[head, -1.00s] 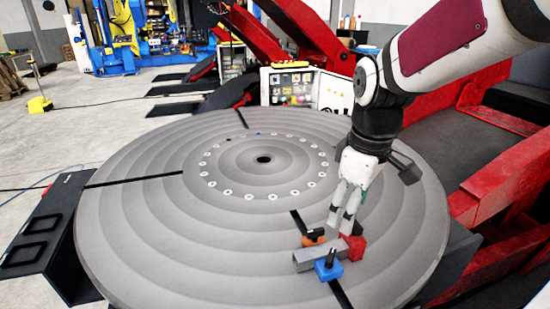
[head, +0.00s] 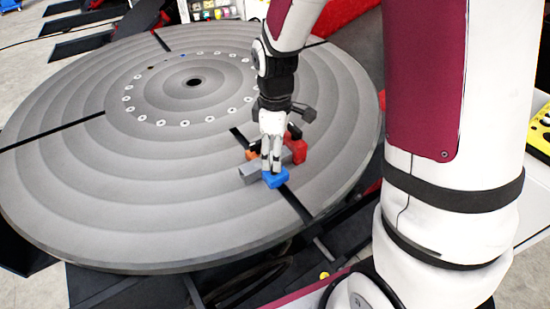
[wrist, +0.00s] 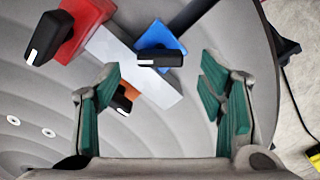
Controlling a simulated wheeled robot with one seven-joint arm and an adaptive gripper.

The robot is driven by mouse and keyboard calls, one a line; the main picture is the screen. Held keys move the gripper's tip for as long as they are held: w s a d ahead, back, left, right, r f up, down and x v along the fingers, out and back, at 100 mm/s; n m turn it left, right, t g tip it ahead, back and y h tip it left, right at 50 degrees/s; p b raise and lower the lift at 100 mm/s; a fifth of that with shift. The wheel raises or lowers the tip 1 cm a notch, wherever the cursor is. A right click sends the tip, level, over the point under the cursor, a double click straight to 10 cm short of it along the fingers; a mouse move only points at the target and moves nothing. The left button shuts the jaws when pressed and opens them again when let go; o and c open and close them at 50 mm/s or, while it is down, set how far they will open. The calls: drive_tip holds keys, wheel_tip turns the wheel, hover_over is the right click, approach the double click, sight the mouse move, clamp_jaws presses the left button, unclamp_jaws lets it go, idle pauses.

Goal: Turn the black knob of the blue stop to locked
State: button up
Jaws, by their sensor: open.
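A grey bar (wrist: 128,62) lies against the blue stop. A red stop (wrist: 88,22) with a black knob (wrist: 48,38) and an orange stop (wrist: 125,98) stand close by. The turntable's left side is clear.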

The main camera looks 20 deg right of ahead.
drive_tip(key=shift+f, duration=1.85)
drive_tip(key=c, duration=1.2)
